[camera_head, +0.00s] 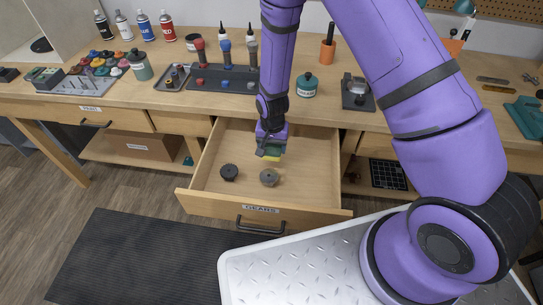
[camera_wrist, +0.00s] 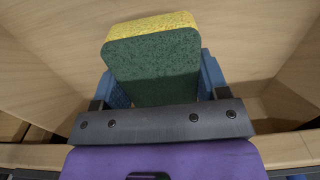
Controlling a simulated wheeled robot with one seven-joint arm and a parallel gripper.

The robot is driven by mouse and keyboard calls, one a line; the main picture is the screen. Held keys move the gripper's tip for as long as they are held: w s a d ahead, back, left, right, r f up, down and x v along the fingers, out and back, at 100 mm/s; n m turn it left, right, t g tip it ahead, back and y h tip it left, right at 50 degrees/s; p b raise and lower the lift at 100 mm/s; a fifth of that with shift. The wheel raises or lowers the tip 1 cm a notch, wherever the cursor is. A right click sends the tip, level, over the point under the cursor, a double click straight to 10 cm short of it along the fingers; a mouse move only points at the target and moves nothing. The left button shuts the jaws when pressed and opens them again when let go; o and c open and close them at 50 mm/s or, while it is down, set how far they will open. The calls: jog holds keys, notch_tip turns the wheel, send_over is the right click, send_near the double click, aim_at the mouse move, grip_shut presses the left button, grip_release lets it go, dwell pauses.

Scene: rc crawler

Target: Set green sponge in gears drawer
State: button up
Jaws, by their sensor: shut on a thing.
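The green sponge (camera_wrist: 152,70) has a yellow layer on one side and is held between the blue fingers of my gripper (camera_wrist: 160,82) in the wrist view. In the head view my gripper (camera_head: 270,151) is shut on the sponge (camera_head: 273,154), inside the outline of the open gears drawer (camera_head: 213,180), toward its back. The drawer is pulled out and has a "GEARS" label on its front. Two dark gears (camera_head: 229,172) (camera_head: 269,177) lie on the drawer floor in front of the gripper. I cannot tell whether the sponge touches the floor.
The workbench (camera_head: 135,100) above the drawer carries paint pots, a screwdriver rack (camera_head: 222,78) and spray cans (camera_head: 145,26). A closed drawer (camera_head: 95,117) labelled "PAINT" is at left. The right part of the gears drawer floor is bare. A dark mat (camera_head: 150,255) lies on the floor.

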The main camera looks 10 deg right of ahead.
jog(key=shift+f, duration=3.05)
jog(key=o, duration=0.9)
jog(key=shift+f, duration=0.15)
notch_tip(320, 180, up, 12)
jog(key=shift+r, duration=0.15)
jog(key=shift+r, duration=0.1)
